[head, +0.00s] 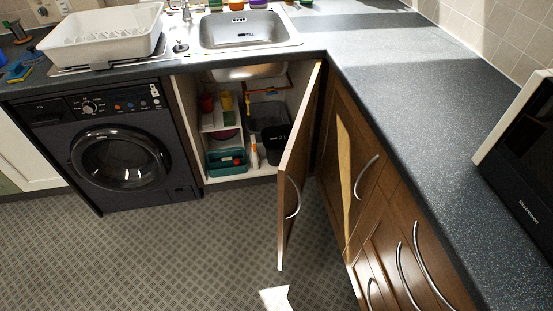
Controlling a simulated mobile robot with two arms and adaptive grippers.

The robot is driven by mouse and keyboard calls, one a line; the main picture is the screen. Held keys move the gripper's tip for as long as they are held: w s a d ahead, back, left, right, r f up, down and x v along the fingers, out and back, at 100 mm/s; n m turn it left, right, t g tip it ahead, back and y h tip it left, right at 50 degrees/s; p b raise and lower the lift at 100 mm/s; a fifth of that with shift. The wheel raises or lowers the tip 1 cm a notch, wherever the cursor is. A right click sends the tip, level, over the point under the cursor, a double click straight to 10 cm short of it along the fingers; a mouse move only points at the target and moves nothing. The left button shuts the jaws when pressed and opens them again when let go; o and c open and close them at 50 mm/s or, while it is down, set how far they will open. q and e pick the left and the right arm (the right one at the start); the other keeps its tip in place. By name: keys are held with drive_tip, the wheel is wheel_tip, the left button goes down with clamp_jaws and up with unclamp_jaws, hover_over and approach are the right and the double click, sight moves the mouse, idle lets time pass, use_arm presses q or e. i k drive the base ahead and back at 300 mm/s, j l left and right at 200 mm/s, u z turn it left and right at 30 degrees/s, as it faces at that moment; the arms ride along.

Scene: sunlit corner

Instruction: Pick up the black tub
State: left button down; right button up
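The black tub (273,143) stands on the floor of the open under-sink cupboard. It is at the right side, partly hidden by the edge of the open door. A dark grey container is close behind it, and a white bottle (254,152) is just to its left. Neither of my grippers shows in the head view.
The wooden cupboard door (297,175) stands open into the room, right of the opening. A teal basket (226,161) sits at the cupboard's left. A black washing machine (122,150) is left, drawers are right.

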sight(275, 139)
drive_tip(key=k+j, duration=0.25)
drive_tip(key=i+j+u, duration=0.2)
drive_tip(key=i+j, duration=0.6)
drive_tip(key=i, duration=0.05)
